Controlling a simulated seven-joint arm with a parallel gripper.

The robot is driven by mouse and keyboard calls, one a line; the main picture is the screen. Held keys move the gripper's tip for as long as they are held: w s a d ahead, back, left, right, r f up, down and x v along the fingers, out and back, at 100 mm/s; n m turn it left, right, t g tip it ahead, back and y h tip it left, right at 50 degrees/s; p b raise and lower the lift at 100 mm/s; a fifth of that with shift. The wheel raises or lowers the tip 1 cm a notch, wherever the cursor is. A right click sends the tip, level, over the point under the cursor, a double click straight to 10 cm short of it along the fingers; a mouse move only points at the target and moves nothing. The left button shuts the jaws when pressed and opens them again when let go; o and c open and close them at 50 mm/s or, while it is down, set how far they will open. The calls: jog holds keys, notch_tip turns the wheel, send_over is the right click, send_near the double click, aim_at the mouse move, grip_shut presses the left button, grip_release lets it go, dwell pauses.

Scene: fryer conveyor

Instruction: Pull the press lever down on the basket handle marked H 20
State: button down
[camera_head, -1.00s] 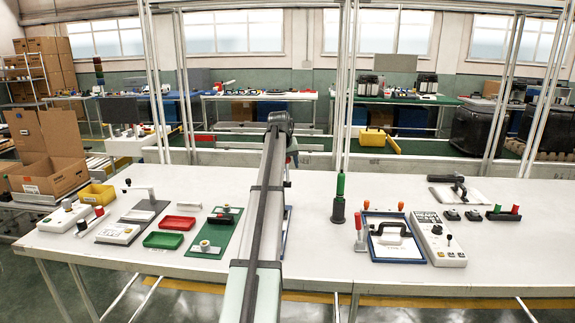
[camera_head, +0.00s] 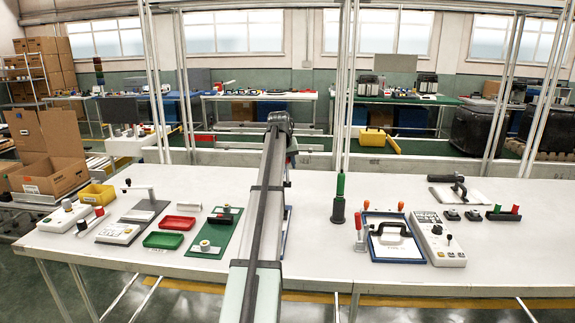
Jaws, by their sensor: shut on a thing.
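No marking H 20 is readable here. A blue-framed unit (camera_head: 370,258) with a black handle (camera_head: 392,229) stands right of centre on the white table. A red upright lever (camera_head: 359,227) is at its left edge, and orange knobs are at its back. Another blue-edged thing (camera_head: 288,225) is mostly hidden behind my arm. A second black-handled lever (camera_head: 458,187) sits on a pale plate at the back right. My arm rises up the middle of the view and bends away at its top. My gripper is hidden behind it, so its jaws and any contact do not show.
A dark post with a green top (camera_head: 339,200) stands between my arm and the blue-framed unit. A control box (camera_head: 438,240) is close on that unit's right. Red and green trays and a green board (camera_head: 222,225) lie left of my arm. The table's right front is clear.

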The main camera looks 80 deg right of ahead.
jog(key=shift+a, duration=0.1)
jog(key=shift+a+f+h, duration=0.3)
jog(key=shift+a+h, duration=0.2)
jog(key=shift+a, duration=0.15)
jog(key=a+f+h, duration=0.5)
jog(key=f+h, duration=0.1)
jog(key=h, duration=0.1)
jog(key=shift+a+h, duration=0.3)
jog(key=shift+a+f, duration=0.1)
jog(key=shift+f, duration=0.15)
jog(key=c, duration=1.2)
grip_release()
jog(key=o, duration=0.4)
jog(key=shift+r, duration=0.1)
